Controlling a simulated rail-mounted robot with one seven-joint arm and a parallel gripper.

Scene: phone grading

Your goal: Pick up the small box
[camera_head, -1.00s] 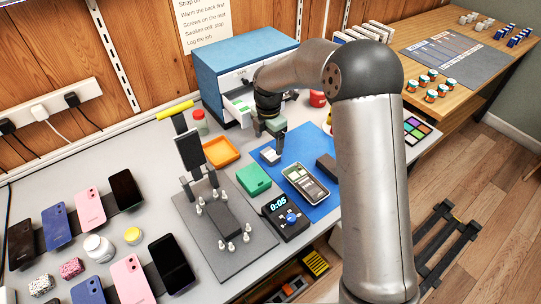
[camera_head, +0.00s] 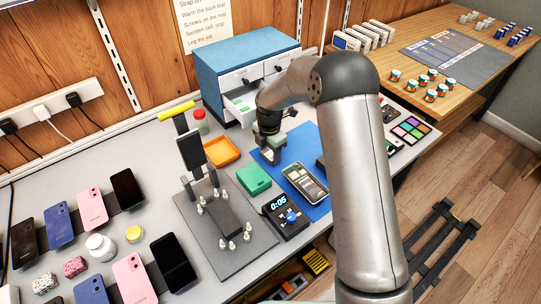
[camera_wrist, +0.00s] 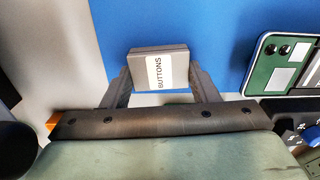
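The small box is a grey box (camera_wrist: 176,70) with a white label reading "BUTTONS". In the wrist view it lies between my gripper's two fingers (camera_wrist: 159,85), one finger close along each side. I cannot tell whether the fingers press on it or stand just clear. In the head view my gripper (camera_head: 271,158) is low over the left part of the blue mat (camera_head: 318,210), pointing down. The box is hidden behind my gripper there.
A green box (camera_head: 254,179) and an orange tray (camera_head: 222,150) are left of my gripper. An opened phone (camera_head: 306,184) lies to its right, with a timer (camera_head: 286,217) in front. A blue drawer cabinet (camera_head: 243,58) with an open drawer stands behind.

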